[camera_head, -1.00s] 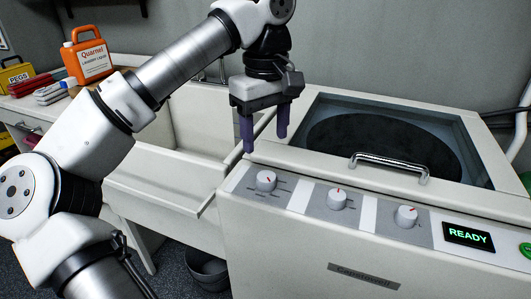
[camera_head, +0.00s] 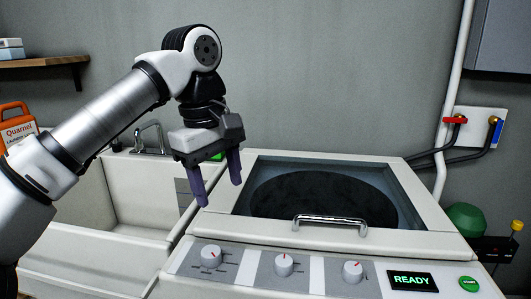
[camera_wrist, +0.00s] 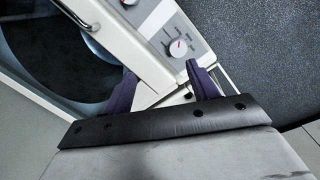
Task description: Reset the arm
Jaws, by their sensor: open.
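My gripper (camera_head: 220,190) is open and empty, with its two purple fingers pointing down. It is above the left edge of the white washing machine (camera_head: 250,238), beside the machine's dark round lid window (camera_head: 322,200). In the wrist view, my gripper (camera_wrist: 160,88) shows both fingers spread apart with nothing between them. The machine's corner, a control knob (camera_wrist: 177,47) and part of the dark lid (camera_wrist: 40,45) lie beyond the fingers.
A chrome lid handle (camera_head: 330,220), several knobs, a READY display (camera_head: 412,281) and a green start button (camera_head: 468,284) are on the machine. A sink (camera_head: 130,200) stands at left. An orange laundry bottle (camera_head: 17,128) is at the far left. Taps (camera_head: 456,119) and hoses are on the wall at right.

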